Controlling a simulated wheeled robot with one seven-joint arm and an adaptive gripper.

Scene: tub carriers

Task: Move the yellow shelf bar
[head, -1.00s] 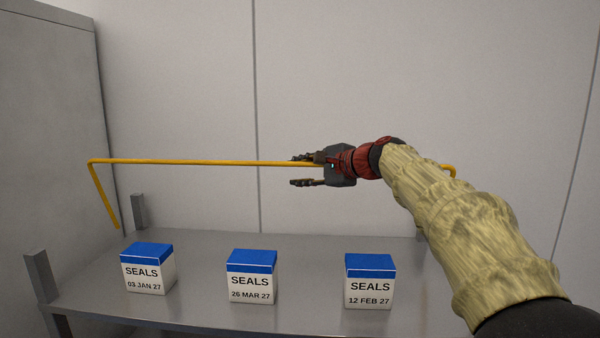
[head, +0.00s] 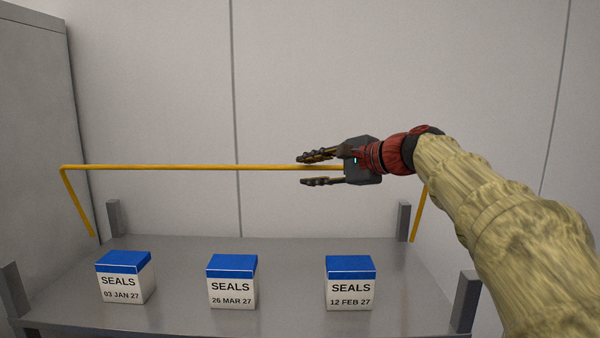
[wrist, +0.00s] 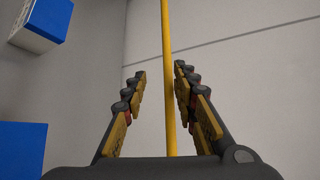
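The yellow shelf bar (head: 200,167) runs level across the back above the grey shelf, with a leg bent down at its left end and another at its right end, partly behind my arm. My gripper (head: 318,169) is open at the right half of the bar. In the head view the bar runs into the space between the fingers. In the wrist view the bar (wrist: 167,70) passes lengthwise between the two open fingers (wrist: 158,95), nearer the right finger. I cannot tell whether a finger touches it.
Three white boxes with blue lids marked SEALS stand on the grey shelf (head: 180,322): 03 JAN 27 (head: 122,285), 26 MAR 27 (head: 231,289) and 12 FEB 27 (head: 350,290). Grey posts (head: 467,300) rise at the shelf corners. A grey cabinet (head: 35,130) stands at the left.

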